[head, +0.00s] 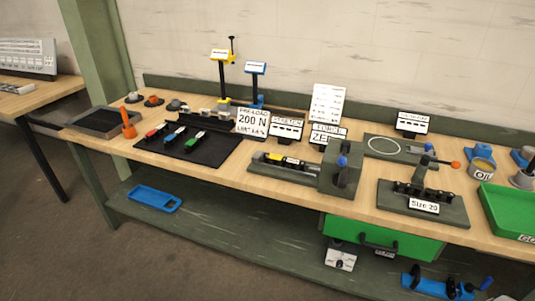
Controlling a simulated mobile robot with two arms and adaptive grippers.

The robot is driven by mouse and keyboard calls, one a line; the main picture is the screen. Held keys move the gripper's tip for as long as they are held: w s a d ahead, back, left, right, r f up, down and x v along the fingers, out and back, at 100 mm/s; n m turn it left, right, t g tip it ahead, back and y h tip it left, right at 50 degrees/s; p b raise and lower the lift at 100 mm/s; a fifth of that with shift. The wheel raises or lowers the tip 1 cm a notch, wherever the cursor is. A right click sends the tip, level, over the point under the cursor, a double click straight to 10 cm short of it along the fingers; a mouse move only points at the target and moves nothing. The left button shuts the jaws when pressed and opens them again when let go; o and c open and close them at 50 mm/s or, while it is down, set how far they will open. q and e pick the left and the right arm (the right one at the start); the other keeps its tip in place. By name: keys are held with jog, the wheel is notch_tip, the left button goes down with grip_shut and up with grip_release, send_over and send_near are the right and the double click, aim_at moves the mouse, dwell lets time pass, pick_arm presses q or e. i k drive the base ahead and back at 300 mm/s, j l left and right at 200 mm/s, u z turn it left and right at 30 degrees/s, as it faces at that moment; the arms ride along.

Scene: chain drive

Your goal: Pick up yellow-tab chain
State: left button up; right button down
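A dark chain with a small yellow tab (275,157) appears to lie along the grey bench fixture (255,164) near the middle of the workbench. A block with a blue knob stands at that fixture's right end. Several other chains lie apart on the black mat (213,156) to the left: one with a red tab (151,134), one with a blue tab (171,137) and one with a green tab (194,141). Neither of my grippers is in view, and nothing is seen touching the chains.
A 200 N sign (252,121) and label cards stand behind the fixture. Yellow (221,55) and blue (255,68) posts rise at the back. A Size 20 fixture (446,207), oil can (481,168) and green tray (510,212) are right. A blue tray (154,198) lies on the lower shelf.

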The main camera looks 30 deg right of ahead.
aim_at(273, 159)
jog(key=i+l, duration=0.3)
jog(key=i, duration=0.15)
jog(key=i+l+z, duration=0.15)
jog(key=i+z, duration=0.15)
jog(key=z, duration=0.15)
jog(key=i+z, duration=0.25)
jog(key=z, duration=0.2)
